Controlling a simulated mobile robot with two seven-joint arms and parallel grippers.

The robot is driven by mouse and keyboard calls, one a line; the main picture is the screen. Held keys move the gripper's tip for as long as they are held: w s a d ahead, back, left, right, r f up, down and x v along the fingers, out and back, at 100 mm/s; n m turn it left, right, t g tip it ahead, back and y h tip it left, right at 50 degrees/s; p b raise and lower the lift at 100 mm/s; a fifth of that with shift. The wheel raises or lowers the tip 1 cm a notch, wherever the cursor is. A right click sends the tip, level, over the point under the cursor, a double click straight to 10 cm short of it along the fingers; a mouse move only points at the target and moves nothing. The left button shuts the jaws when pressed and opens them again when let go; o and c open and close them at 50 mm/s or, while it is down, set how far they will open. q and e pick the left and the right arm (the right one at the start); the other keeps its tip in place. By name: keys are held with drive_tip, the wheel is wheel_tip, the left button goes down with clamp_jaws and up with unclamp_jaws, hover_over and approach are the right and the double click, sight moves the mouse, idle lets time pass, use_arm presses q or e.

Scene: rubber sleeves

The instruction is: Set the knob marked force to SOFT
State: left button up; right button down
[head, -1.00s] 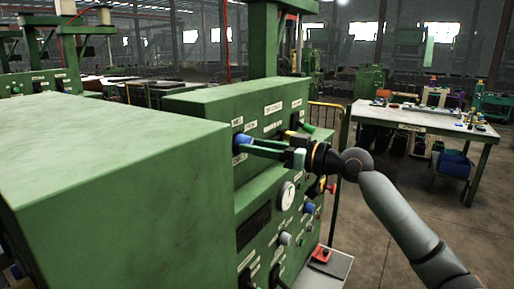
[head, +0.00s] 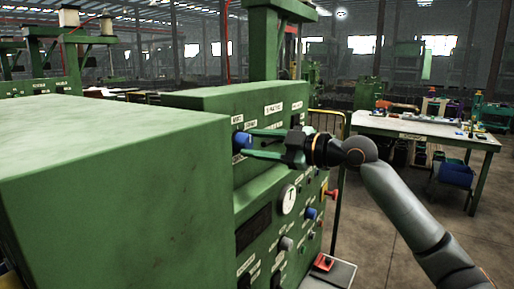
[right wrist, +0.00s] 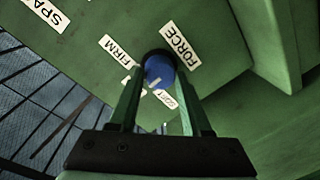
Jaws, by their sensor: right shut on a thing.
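The force knob is blue with a white pointer line (right wrist: 157,75), on the green panel of the machine; in the head view it is at the upper left of the panel (head: 242,140). In the right wrist view its pointer line slants to the lower left, between a partly hidden label and the SOFT label (right wrist: 170,98). The FORCE label (right wrist: 181,44) is at the knob's upper right and the FIRM label (right wrist: 119,49) at its upper left. My right gripper (head: 250,143) is shut on the knob, one finger on each side. My left gripper is not in view.
A large green housing (head: 110,165) stands close at left, beside the panel. Below the gripper are a dial gauge (head: 288,199), another blue knob (head: 310,213) and several smaller controls. A workbench (head: 425,128) stands farther right over open floor.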

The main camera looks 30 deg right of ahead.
drive_tip(key=n, duration=0.4)
drive_tip(key=shift+h, duration=0.3)
drive_tip(key=n, duration=0.5)
drive_tip(key=shift+h, duration=0.3)
drive_tip(key=shift+n, duration=0.3)
drive_tip(key=shift+c, duration=1.8)
unclamp_jaws()
drive_tip(key=shift+a, duration=0.1)
